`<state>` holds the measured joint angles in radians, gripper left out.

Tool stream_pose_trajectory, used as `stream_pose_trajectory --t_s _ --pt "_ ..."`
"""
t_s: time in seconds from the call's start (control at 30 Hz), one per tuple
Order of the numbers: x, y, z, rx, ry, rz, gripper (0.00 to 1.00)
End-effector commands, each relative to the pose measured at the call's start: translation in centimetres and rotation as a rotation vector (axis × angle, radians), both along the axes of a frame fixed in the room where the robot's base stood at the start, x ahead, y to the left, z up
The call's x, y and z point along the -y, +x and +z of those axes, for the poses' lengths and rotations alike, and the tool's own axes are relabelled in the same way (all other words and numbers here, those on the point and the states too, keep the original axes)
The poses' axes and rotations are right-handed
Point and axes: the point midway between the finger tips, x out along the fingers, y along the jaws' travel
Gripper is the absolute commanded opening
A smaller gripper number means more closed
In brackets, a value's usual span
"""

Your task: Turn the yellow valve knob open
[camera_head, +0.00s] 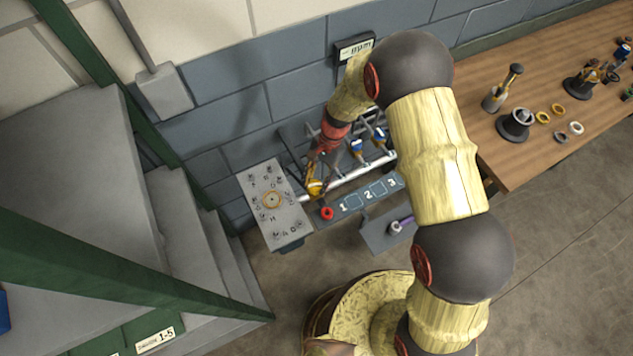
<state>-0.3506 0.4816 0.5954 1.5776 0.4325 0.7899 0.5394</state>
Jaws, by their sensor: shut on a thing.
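The yellow valve knob (315,188) sits at the left end of a pale horizontal pipe (350,180) by the blue-grey wall. My gripper (314,179) reaches down from the upper right and is shut on the yellow knob. The fingers cover part of the knob, so its turn angle cannot be told.
Two blue-topped valves (356,148) stand right of my gripper. A red knob (327,213) is just below, beside a panel marked 1, 2, 3 (370,193). A grey board (273,200) stands left. A wooden bench (535,150) with loose parts is right; green-railed stairs are left.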

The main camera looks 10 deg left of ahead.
Motion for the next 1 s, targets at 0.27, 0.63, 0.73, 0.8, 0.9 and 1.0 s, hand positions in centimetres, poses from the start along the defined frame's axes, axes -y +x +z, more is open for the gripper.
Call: stream_pose_trajectory --t_s 0.27,0.63,0.73,0.8,0.9,1.0 --pt "-0.2 0.14 -0.08 0.002 0.0 0.205 0.11" --pt "-0.24 0.14 0.0 0.001 0.001 0.34 0.11" --pt "-0.25 0.14 0.01 0.001 0.001 0.352 0.11" --pt "-0.25 0.14 0.03 0.001 0.001 0.357 0.11" --pt "-0.25 0.14 0.03 0.001 0.001 0.359 0.11" --pt "-0.26 0.13 0.03 0.001 0.001 0.359 0.11"
